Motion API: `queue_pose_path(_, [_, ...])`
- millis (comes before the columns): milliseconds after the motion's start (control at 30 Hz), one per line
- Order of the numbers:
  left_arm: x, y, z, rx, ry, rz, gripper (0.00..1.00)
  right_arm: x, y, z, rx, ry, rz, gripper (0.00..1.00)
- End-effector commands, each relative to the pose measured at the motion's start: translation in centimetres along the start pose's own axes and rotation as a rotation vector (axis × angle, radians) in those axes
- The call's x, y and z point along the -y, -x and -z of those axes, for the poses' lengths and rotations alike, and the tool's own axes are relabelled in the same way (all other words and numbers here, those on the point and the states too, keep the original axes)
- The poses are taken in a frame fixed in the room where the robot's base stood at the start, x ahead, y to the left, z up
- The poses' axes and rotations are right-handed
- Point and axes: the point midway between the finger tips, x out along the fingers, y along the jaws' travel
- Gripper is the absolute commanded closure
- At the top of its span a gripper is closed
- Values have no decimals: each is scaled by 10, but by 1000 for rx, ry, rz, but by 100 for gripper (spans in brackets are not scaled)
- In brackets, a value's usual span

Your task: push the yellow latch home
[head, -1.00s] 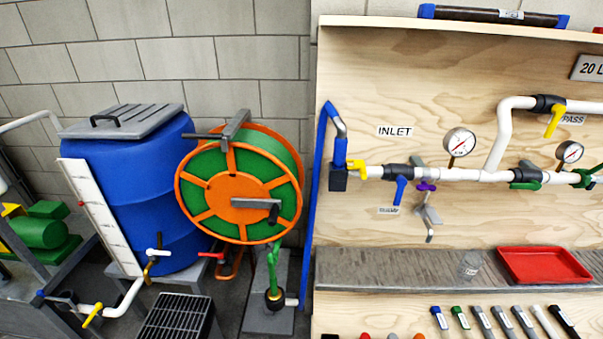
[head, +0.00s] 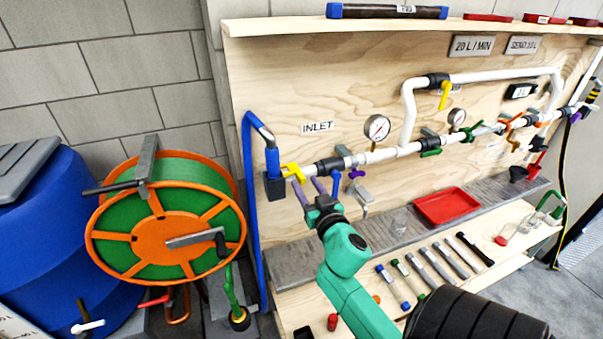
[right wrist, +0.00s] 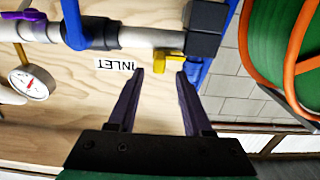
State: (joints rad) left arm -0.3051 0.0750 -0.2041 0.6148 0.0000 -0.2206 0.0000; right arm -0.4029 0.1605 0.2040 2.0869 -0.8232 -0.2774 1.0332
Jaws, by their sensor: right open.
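The yellow latch (head: 291,171) sits on the white pipe at its inlet end, beside the black block (head: 274,187) below the blue hose end. In the right wrist view, the latch (right wrist: 170,58) lies just beyond my fingertips, nearer the right finger. My right gripper (head: 307,184) is open and empty, with its purple fingers raised toward the pipe just below and right of the latch. It also shows in the right wrist view (right wrist: 160,72), its fingers apart. I cannot tell if a finger touches the latch. My left gripper is out of view.
A blue-handled valve (head: 335,182) and a pressure gauge (head: 377,127) are close on the right along the pipe. The hose reel (head: 165,235) stands left of the board.

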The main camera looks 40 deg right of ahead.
Motion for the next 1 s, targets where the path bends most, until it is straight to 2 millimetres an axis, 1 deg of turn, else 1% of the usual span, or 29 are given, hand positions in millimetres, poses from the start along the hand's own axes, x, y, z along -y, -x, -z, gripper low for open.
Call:
queue_pose_path(33, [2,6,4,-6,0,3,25,0,-10,4,-2,0,0,50])
queue_pose_path(100, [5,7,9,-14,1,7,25,0,-21,2,-1,0,1,50])
queue_pose_path(167, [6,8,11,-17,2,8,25,0,-26,1,-1,-1,0,50])
queue_pose_path(267, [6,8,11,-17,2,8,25,0,-30,-1,1,-1,0,50])
queue_pose_path(433, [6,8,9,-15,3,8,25,0,-30,-1,1,-1,0,50])
queue_pose_path(467, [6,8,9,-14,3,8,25,0,-29,-1,1,-1,1,58])
queue_pose_path(500, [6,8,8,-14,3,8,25,0,-29,-1,1,-1,1,73])
queue_pose_path(567, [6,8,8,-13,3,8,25,0,-29,-1,1,-1,1,96])
queue_pose_path(600, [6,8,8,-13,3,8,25,0,-29,-1,1,-1,1,100])
queue_pose_path(1000, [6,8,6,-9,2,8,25,0,-29,-1,1,-1,1,100])
